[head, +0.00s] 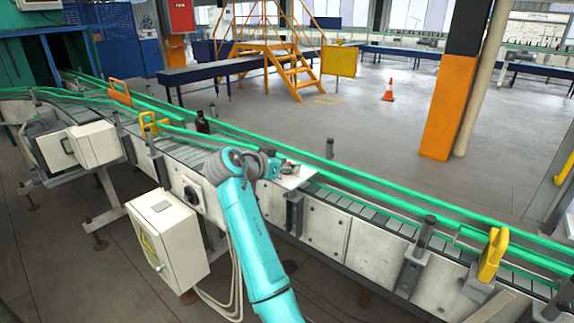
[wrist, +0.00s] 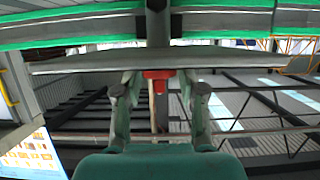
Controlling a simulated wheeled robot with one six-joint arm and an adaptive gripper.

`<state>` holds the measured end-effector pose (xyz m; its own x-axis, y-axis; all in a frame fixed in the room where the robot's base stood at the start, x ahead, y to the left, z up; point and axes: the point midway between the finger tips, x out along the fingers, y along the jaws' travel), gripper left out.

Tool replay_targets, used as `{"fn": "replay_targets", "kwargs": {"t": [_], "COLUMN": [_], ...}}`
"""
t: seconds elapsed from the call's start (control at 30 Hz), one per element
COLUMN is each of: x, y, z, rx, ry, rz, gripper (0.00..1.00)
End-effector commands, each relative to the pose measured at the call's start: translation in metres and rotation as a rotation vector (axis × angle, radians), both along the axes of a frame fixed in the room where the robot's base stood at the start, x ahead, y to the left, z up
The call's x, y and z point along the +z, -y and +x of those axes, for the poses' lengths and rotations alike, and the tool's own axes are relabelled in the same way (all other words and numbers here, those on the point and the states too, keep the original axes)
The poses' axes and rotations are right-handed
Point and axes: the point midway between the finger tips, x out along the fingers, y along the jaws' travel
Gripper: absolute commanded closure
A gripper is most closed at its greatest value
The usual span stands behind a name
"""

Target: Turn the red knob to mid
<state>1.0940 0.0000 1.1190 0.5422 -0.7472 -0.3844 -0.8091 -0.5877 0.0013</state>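The red knob (wrist: 157,76) shows in the wrist view, at the middle of a pale plate (wrist: 85,65) seen nearly edge-on. My gripper (wrist: 158,84) is open, with one finger on each side of the knob and a visible gap between each finger and the red. I cannot tell how deep the fingers reach around it. In the head view my gripper (head: 273,168) is beside the white plate (head: 299,180) on the conveyor's edge, and only a small speck of red shows there. The knob's pointer and any position marks cannot be made out.
A conveyor with green rails (head: 370,198) runs across the head view. A dark amber bottle (head: 202,122) stands on it left of my arm. A white box (head: 167,240) is mounted below on the near side. Yellow brackets (head: 492,255) rise along the line.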

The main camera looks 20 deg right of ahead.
Motion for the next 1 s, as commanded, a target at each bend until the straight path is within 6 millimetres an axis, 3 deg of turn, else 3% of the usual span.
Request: {"fn": "replay_targets", "kwargs": {"t": [0.47,1.0], "x": [0.004,0.040], "y": [-0.007,-0.077], "z": [-0.004,-0.055], "rx": [0.001,0.002], "ry": [0.002,0.002], "rz": [-0.001,0.000], "gripper": [0.42,0.42]}}
